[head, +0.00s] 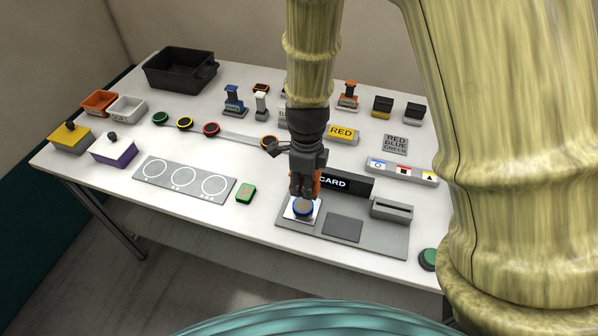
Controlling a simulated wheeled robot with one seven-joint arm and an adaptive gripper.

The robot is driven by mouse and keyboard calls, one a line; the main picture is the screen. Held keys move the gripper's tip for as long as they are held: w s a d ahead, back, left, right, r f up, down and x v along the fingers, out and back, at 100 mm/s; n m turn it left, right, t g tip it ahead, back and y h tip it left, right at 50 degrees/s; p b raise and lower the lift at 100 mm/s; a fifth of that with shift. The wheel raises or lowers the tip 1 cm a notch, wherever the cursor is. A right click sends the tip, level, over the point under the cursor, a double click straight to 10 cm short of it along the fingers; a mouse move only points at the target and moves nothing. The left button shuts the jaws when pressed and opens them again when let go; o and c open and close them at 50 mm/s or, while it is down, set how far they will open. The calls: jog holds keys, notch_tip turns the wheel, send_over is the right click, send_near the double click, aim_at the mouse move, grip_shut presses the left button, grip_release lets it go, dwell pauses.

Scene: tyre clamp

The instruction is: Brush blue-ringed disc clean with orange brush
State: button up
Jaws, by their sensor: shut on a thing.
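The blue-ringed disc (303,208) with a brownish top lies on a white square of the grey plate (283,242). My gripper (304,192) points down right over the disc, its fingers close together. An orange piece (318,182) shows beside the fingers and looks like part of the orange brush, shut in the gripper. Most of it is hidden by the fingers. I cannot tell whether its lower end touches the disc.
A black CARD sign (347,184) stands just behind the plate, and a slotted grey block (391,208) sits to the right. A panel with white circles (185,180) and a green-edged block (246,193) lie left. Stamps, signs and a black bin (180,68) fill the back.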

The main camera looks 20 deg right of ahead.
jog(key=shift+s+f+b, duration=0.75)
jog(key=shift+f+b, duration=0.15)
jog(key=shift+b, duration=0.2)
jog(key=w+f+b, duration=0.2)
jog(key=f, duration=0.1)
jog(key=shift+w+f, duration=0.3)
jog(key=shift+w, duration=0.05)
jog(key=shift+s, duration=0.45)
jog(key=shift+s+r, duration=0.25)
jog(key=shift+s, duration=0.15)
jog(key=shift+w+a+f, duration=0.1)
jog(key=shift+w+f, duration=0.25)
jog(key=shift+w, duration=0.2)
jog(key=shift+s+r, duration=0.2)
jog(key=shift+s, duration=0.15)
jog(key=shift+w+f, duration=0.15)
jog(key=shift+w, duration=0.05)
jog(key=shift+b, duration=0.3)
jog(key=shift+s, duration=0.15)
